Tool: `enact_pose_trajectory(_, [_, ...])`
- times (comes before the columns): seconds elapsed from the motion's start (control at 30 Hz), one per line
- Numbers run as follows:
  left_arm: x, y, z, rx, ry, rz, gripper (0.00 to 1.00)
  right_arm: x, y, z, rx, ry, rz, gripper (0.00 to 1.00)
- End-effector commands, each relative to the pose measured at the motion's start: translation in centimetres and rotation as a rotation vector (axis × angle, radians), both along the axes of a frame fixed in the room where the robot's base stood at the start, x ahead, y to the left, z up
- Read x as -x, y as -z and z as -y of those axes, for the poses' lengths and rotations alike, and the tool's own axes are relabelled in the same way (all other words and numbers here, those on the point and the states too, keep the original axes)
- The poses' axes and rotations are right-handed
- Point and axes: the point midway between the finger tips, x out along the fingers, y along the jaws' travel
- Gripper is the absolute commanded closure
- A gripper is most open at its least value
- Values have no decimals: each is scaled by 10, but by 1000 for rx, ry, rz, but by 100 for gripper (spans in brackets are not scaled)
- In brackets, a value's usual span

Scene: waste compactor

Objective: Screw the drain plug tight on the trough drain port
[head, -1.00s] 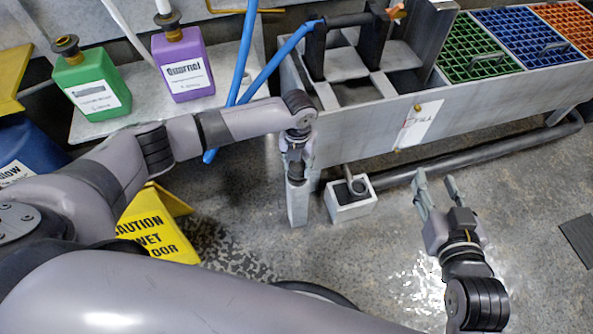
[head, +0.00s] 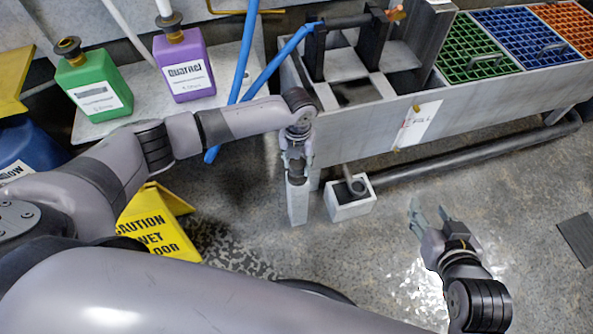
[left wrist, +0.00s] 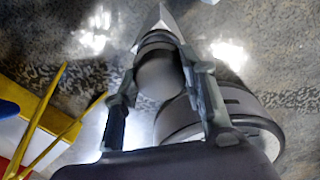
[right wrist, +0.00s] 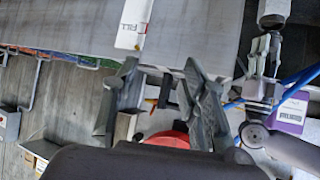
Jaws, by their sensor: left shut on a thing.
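The long grey trough (head: 350,143) runs across the back in the head view. In the left wrist view, the fingers close around a rounded grey piece (left wrist: 160,76), which looks like the drain plug. The fingers hide its sides, and I cannot make out the drain port or any thread. My right gripper (head: 430,212) is empty, its fingers apart, over the floor in front of the trough. It also shows in the right wrist view (right wrist: 162,95).
A grey block with a pipe end (head: 350,200) stands right of the post, and a dark pipe (head: 470,157) runs along below the trough. Green (head: 95,88) and purple (head: 185,68) jugs stand on a shelf at left. A yellow wet-floor sign (head: 158,232) is in front.

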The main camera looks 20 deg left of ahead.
Motion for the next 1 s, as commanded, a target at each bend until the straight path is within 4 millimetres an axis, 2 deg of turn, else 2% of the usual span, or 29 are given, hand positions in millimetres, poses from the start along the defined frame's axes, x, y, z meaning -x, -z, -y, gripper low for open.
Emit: enact_pose_trajectory(1.0, [0, -13, 0, 0, 0, 0, 88, 50, 35, 18, 66, 18, -291, 60])
